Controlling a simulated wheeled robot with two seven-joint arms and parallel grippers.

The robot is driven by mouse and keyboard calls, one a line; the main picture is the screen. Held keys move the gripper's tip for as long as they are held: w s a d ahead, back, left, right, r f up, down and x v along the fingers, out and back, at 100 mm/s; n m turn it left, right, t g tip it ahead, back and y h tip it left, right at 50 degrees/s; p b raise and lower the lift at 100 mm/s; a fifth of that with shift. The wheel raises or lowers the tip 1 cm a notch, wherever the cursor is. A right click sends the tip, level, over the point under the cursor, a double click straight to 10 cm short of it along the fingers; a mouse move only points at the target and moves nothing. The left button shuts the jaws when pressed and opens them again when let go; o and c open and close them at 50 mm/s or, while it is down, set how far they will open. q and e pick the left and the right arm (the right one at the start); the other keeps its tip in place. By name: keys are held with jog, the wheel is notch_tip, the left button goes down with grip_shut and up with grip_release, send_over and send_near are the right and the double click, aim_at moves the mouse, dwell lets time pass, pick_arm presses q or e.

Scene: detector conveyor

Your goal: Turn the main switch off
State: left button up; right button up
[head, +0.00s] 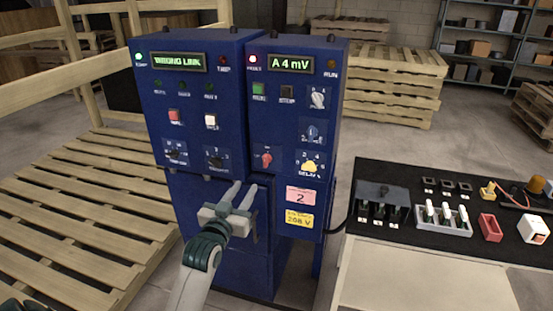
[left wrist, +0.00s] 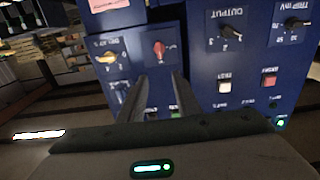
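A red rotary knob (head: 265,157) sits on the lower left of the right-hand blue cabinet (head: 292,105); it looks like the main switch, but its label is too small to read. The knob also shows in the left wrist view (left wrist: 159,50), upright in its square plate. My left gripper (head: 246,186) is open and empty, just below the knob in the head view. In the left wrist view its two fingertips (left wrist: 160,76) are spread apart and point toward the knob, with no visible contact.
The left-hand cabinet (head: 196,100) stands close beside, with buttons and black knobs. A yellow knob (head: 309,166) and blue knob (head: 312,133) are near the red one. A table (head: 415,275) with electrical parts stands at right; a pallet (head: 75,225) lies at left.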

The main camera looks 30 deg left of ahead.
aim_at(264, 158)
pick_arm(q)
jog(key=shift+a, duration=0.1)
jog(key=shift+w, duration=0.1)
jog(key=p+x, duration=0.3)
jog(key=x, duration=1.2)
jog(key=shift+w+r, duration=0.1)
jog(key=shift+p+x, duration=0.35)
jog(key=shift+x, duration=0.65)
jog(key=shift+c, duration=0.5)
grip_shut()
